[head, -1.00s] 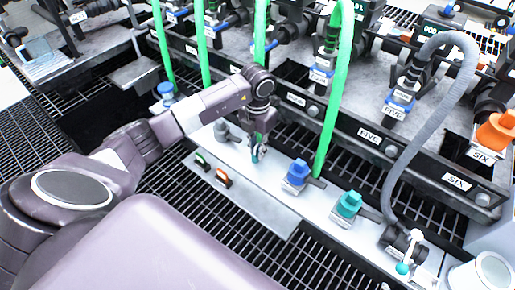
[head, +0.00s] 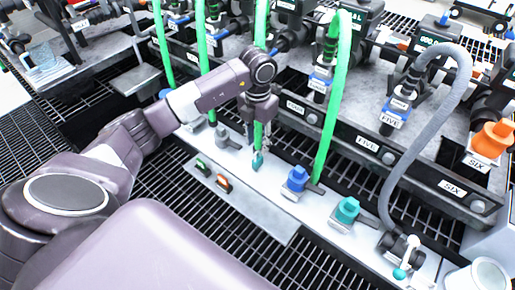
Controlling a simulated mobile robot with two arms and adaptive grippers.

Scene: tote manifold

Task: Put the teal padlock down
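My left gripper (head: 259,146) reaches in from the left and points down over the pale ledge (head: 229,156). A small teal piece, which looks like the teal padlock (head: 257,161), is at its fingertips. The fingers appear shut on it, partly hidden by the wrist and the green hose behind. The padlock is at or just above the ledge; I cannot tell if it touches. My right gripper is not in view.
To the right on the ledge stand a blue fitting (head: 297,179) and a teal fitting (head: 346,210). Two small tagged pieces, green (head: 202,167) and orange (head: 223,182), lie left of the gripper. Green hoses (head: 331,110) and a grey hose (head: 418,125) rise close by.

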